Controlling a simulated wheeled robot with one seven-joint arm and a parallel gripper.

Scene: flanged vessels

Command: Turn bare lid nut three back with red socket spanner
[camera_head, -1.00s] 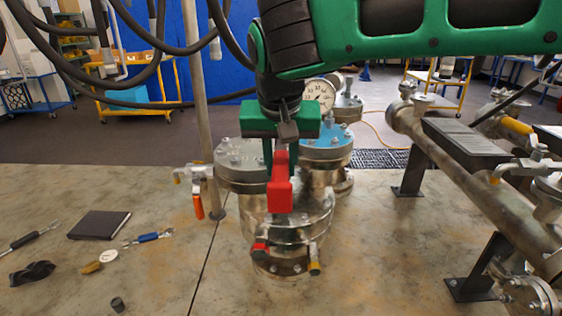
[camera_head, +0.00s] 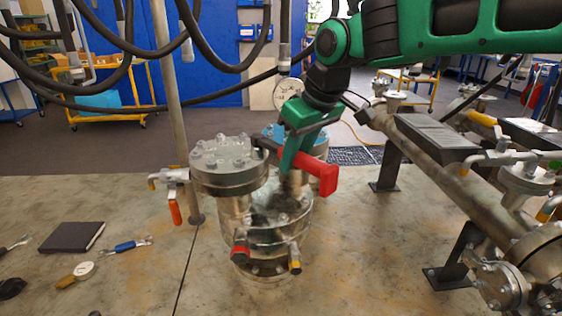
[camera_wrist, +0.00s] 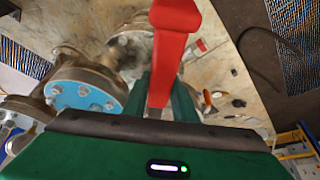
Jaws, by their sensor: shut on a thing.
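My gripper (camera_head: 292,160) is shut on the red socket spanner (camera_head: 326,174). The spanner is tilted, its red handle reaching right and down in the head view. It also shows in the wrist view (camera_wrist: 172,45), standing up between my green fingers. The bare metal lid (camera_head: 228,165) with several nuts is on the vessel just left of my gripper. I cannot tell which nut is three, and the spanner's socket end is not clear. The blue lid (camera_head: 270,131) is behind my gripper, partly hidden; it also shows in the wrist view (camera_wrist: 88,92).
The front vessel (camera_head: 265,235) has a red-capped and a yellow-capped valve. An orange-handled valve (camera_head: 173,190) and a pole (camera_head: 170,100) stand at left. A pipe run (camera_head: 440,155) is on the right. A dark book (camera_head: 72,237) and small tools lie on the left tabletop.

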